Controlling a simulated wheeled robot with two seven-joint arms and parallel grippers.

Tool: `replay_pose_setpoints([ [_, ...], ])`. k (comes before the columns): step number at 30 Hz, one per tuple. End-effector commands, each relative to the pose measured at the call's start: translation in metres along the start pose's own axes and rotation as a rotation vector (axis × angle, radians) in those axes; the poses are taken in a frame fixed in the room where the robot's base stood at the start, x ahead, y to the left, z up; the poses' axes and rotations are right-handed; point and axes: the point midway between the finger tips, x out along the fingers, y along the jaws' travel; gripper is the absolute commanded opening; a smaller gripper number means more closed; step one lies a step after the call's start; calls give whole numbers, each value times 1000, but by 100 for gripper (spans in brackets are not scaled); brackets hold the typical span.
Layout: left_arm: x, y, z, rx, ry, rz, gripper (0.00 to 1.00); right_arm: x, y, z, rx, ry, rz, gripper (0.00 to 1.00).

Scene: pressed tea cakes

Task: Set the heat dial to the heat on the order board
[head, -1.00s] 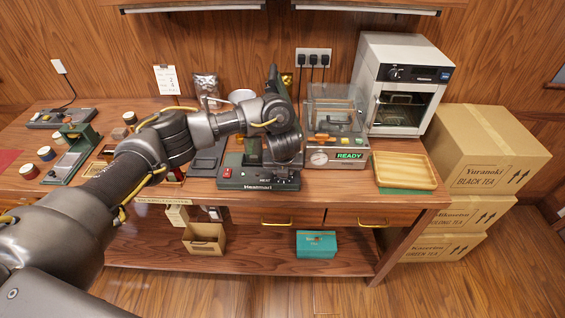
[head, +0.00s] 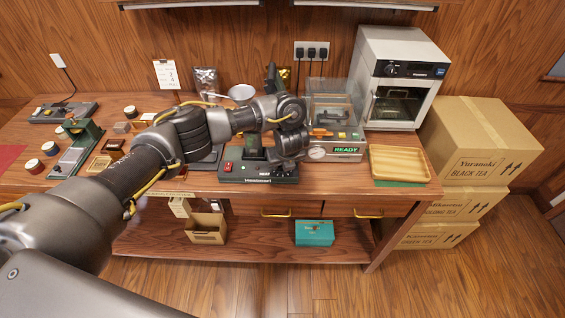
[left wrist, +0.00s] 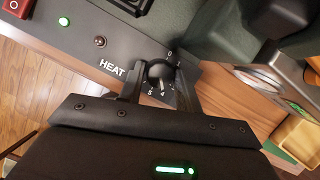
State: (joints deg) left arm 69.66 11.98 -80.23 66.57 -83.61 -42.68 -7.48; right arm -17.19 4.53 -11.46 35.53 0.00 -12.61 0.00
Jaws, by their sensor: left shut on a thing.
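The heat dial is a black knob (left wrist: 160,76) beside the word HEAT in the left wrist view. Its numbered scale is partly hidden by my fingers; 0, 4 and 5 show, and a pale pointer line on the knob points toward the 4. My left gripper (left wrist: 163,82) is shut on the knob, one finger on each side. In the head view, the Heatmari machine (head: 258,172) carrying the dial is at the table's middle, under my left arm, and the dial is hidden there. My right gripper is not in view.
A clear-lidded machine (head: 333,132) showing READY stands just right of the heater. A wooden tray (head: 400,163) and a white oven (head: 398,80) are further right. A green press (head: 78,145) and several small jars are at the left.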

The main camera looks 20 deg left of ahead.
Motion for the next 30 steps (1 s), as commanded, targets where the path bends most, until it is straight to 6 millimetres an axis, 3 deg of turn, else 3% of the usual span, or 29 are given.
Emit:
replay_pose_setpoints([
  [3,0,0,-1,0,1,0,11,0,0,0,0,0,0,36],
  [4,0,0,-1,1,1,0,37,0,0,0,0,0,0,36],
  [9,0,0,0,1,1,0,56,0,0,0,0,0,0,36],
  [19,-8,-1,2,1,-1,-2,56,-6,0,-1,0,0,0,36],
  [24,-39,-1,4,6,-4,-2,56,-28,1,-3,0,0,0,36],
  [30,-76,-1,2,7,-4,-4,56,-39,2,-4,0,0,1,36],
])
